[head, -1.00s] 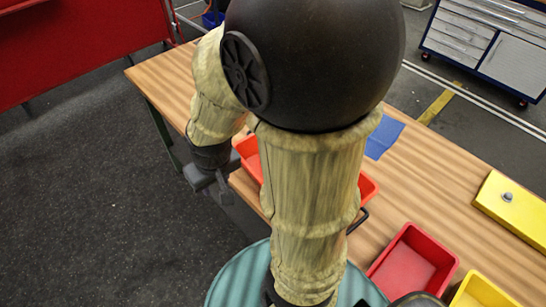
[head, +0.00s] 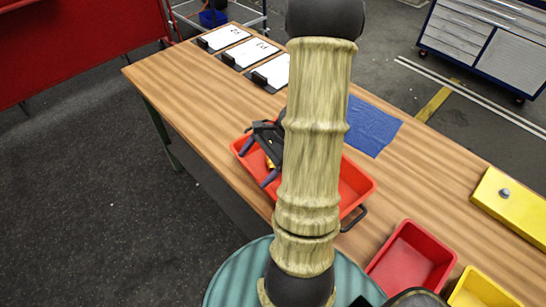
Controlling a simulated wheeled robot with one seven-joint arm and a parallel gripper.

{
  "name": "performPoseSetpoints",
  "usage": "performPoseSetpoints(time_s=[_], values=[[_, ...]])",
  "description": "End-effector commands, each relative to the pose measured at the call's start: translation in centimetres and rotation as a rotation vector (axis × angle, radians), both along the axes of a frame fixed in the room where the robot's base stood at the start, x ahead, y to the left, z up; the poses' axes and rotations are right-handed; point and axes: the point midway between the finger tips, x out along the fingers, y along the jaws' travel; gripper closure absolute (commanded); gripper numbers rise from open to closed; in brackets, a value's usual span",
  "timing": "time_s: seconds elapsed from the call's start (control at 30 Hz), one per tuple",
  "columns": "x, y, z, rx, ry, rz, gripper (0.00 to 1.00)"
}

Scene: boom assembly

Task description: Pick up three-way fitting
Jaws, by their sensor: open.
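My gripper (head: 254,168) is open over the orange-red tray (head: 355,184) on the wooden table, its dark fingers pointing down toward the tray's left end. A small brass-coloured piece (head: 270,163) shows beside and partly behind the fingers. It may be the three-way fitting, but too little of it shows to tell its shape. I cannot tell whether the fingers touch it. My arm hides the middle of the tray and anything lying there.
A blue cloth or sheet (head: 372,127) lies behind the tray. A red bin (head: 412,258) and a yellow bin (head: 480,292) stand at the near right. A yellow block (head: 512,205) lies at the right. Several clipboards (head: 222,37) lie at the far left.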

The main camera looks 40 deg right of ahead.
Motion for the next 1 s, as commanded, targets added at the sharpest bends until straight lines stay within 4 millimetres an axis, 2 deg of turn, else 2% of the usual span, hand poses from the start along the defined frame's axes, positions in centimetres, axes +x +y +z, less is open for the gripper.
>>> performPoseSetpoints(time_s=[0.03,0.2,0.3,0.43,0.57,0.87,1.0], values=[[0.2,-1.8,-0.5,0.07,0.007,-0.12,0.09],[0.8,-7.9,-1.3,0.299,-0.025,-0.49,0.09],[0.5,-11.7,-1.6,0.414,-0.065,-0.672,0.09],[0.0,-15.1,-1.9,0.504,-0.112,-0.82,0.09],[-0.3,-16.2,-1.9,0.532,-0.131,-0.867,0.09],[-0.2,-16.1,-2.0,0.53,-0.129,-0.864,0.09],[-0.2,-16.0,-3.0,0.532,-0.125,-0.864,0.09]])
